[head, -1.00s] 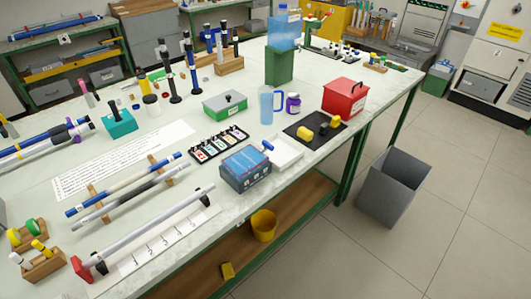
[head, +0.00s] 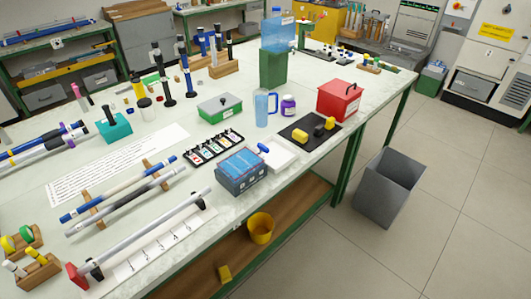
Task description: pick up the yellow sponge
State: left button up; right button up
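A small yellow block (head: 224,273) lies low down, at the front edge of the wooden lower shelf under the bench. Other yellow pieces lie on a black mat on the bench top: a yellow block (head: 300,136) at its front left and a yellow piece (head: 330,123) farther back, with a dark-and-yellow piece (head: 318,131) between them. They are too small to tell for sure which is the sponge. Neither of my grippers is in view.
A yellow bucket (head: 261,228) stands on the lower shelf (head: 293,205). A grey bin (head: 388,188) stands on the floor right of the bench. A blue box (head: 241,172), white tray (head: 283,156) and red box (head: 339,100) crowd the bench's front edge.

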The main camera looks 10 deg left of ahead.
aim_at(301, 137)
jog(key=z, duration=1.4)
jog(key=i, duration=2)
jog(key=u, duration=3.25)
